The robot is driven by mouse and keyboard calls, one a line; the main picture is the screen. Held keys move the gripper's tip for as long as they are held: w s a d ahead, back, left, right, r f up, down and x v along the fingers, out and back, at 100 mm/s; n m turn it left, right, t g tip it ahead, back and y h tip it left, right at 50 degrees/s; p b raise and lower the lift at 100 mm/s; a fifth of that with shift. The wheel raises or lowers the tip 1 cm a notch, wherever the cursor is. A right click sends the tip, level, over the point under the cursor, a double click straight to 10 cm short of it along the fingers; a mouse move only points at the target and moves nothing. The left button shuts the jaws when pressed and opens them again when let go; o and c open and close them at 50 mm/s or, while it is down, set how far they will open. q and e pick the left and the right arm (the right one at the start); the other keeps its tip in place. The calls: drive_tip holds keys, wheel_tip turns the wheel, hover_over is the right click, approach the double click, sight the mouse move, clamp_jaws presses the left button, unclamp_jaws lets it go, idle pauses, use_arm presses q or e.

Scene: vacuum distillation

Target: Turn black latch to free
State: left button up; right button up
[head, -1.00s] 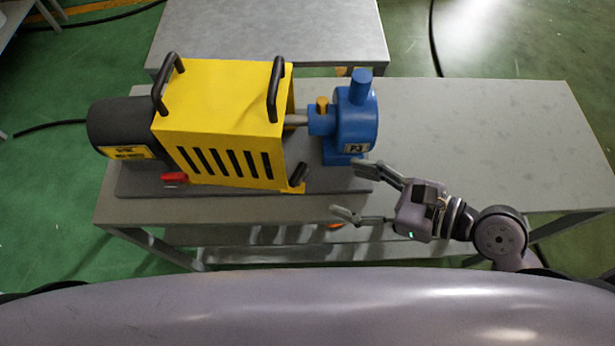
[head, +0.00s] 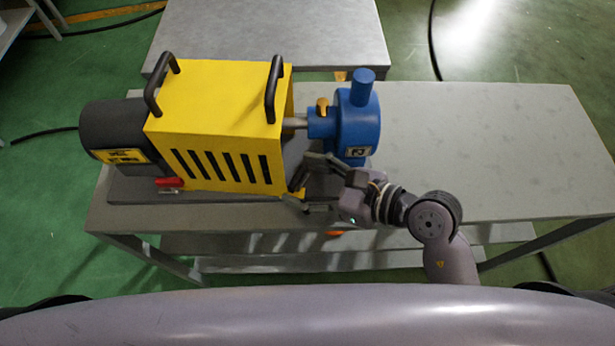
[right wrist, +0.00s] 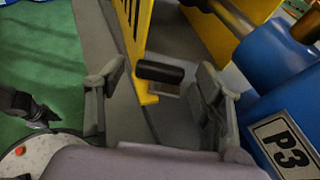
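The black latch (right wrist: 160,72) is a short dark bar at the lower corner of the yellow guard (head: 215,110). In the right wrist view it lies crosswise between my fingers, with a gap on each side. My right gripper (head: 298,181) is open at the guard's lower right corner. Its two fingers also show in the right wrist view (right wrist: 160,84), on either side of the latch and apart from it.
A blue pump (head: 358,120) labelled P3 stands close beside my right gripper. A dark motor (head: 108,125) and a red lever (head: 170,183) are at the left. The grey table (head: 490,150) is clear on the right. Two black handles top the guard.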

drive_tip(key=c, duration=1)
drive_tip(key=shift+s+r+m+h+p, duration=0.1)
drive_tip(key=shift+m+h+p, duration=0.2)
drive_tip(key=shift+m+p, duration=0.15)
drive_tip(key=shift+c, duration=0.2)
drive_tip(key=shift+s+a+m+t+p, duration=0.1)
drive_tip(key=shift+m+t+p, duration=0.3)
drive_tip(key=shift+t, duration=0.2)
drive_tip(key=shift+h, duration=0.3)
drive_tip(key=o, duration=1.2)
drive_tip(key=shift+c, duration=0.2)
